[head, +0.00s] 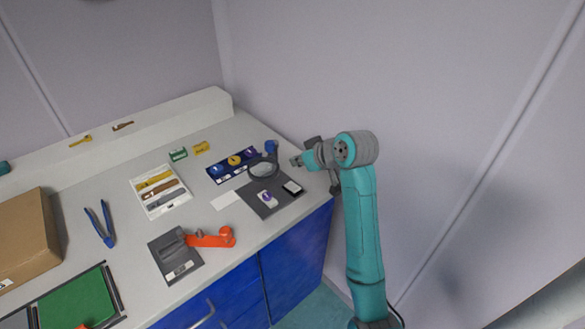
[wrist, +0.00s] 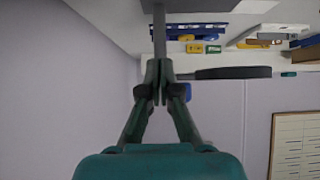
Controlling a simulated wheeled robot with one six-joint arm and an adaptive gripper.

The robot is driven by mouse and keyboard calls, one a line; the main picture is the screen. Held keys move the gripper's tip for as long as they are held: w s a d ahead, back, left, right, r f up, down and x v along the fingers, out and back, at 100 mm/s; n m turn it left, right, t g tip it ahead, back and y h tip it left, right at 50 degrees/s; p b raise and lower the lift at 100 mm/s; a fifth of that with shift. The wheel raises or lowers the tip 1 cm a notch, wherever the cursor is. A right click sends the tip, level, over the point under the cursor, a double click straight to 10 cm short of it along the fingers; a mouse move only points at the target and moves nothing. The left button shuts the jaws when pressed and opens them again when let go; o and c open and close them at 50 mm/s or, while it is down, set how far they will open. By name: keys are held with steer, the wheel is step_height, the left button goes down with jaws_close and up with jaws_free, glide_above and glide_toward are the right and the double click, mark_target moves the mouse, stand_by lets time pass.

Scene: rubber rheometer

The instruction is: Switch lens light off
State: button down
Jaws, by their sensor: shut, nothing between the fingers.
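The magnifier lens (head: 262,169) is a round glass in a dark ring above a dark grey mat near the bench's right end. A blue part (head: 270,147) stands just behind it; I cannot tell whether they are joined. My gripper (head: 296,161) is shut and empty, to the right of the lens and pointing left toward it. In the wrist view my shut fingertips (wrist: 160,92) are close to a dark, flat edge-on shape (wrist: 232,72), which looks like the lens ring. I cannot tell whether they touch. No light switch can be made out.
The grey mat (head: 257,201) holds a white piece with a purple mark (head: 267,198) and a black-and-white piece (head: 292,187). A blue rack (head: 219,173), a white tray (head: 147,205) and an orange-handled tool (head: 212,239) lie leftward. The wall is close behind my arm.

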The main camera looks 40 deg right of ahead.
steer(key=shift+w+r+v, duration=0.1)
steer(key=shift+v, duration=0.7)
steer(key=shift+w+r+v, duration=0.1)
steer(key=shift+r+v, duration=0.05)
steer(key=shift+v, duration=0.6)
